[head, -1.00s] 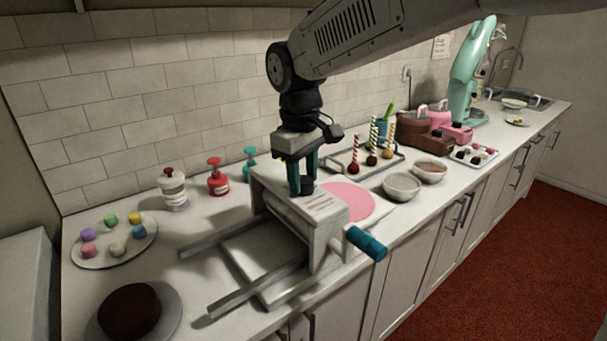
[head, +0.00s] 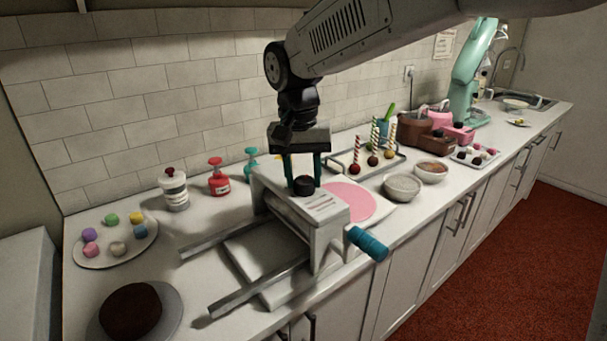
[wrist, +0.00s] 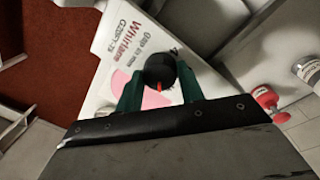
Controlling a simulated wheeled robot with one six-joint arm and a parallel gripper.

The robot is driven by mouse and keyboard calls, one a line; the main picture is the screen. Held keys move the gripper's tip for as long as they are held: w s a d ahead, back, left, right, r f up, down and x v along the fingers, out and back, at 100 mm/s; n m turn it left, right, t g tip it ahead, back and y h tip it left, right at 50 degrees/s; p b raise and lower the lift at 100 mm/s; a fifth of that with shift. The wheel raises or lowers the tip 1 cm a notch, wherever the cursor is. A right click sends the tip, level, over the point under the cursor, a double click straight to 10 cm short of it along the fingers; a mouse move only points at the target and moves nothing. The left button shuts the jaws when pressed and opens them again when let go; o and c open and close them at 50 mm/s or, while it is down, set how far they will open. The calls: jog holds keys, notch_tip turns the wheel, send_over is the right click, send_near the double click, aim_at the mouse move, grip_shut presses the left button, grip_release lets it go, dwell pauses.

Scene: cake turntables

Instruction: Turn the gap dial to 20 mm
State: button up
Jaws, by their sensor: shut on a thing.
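The black gap dial (head: 303,186) sits on top of the white dough sheeter (head: 327,208). In the wrist view the dial (wrist: 160,69) shows a red pointer mark on its side toward my palm. My gripper (head: 304,179) points down from above, its teal fingers on opposite sides of the dial and shut on it; the fingertips (wrist: 158,84) also show in the wrist view. The fingers and dial hide part of the scale.
A teal crank handle (head: 367,244) sticks out at the sheeter's front. A pink dough disc (head: 348,200) lies to its right. Bowls (head: 402,187) and a tray of cake pops stand further right; stampers (head: 218,178) stand behind left. A chocolate cake (head: 130,310) is at front left.

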aim_at(301, 179)
jog(key=m, duration=0.3)
jog(key=shift+w+r+m, duration=0.1)
jog(key=shift+m, duration=0.2)
jog(key=shift+m+g, duration=0.3)
jog(key=shift+m, duration=1.5)
jog(key=o, duration=1)
jog(key=r, duration=0.7)
jog(key=shift+w+a+r, duration=0.2)
jog(key=shift+r, duration=0.15)
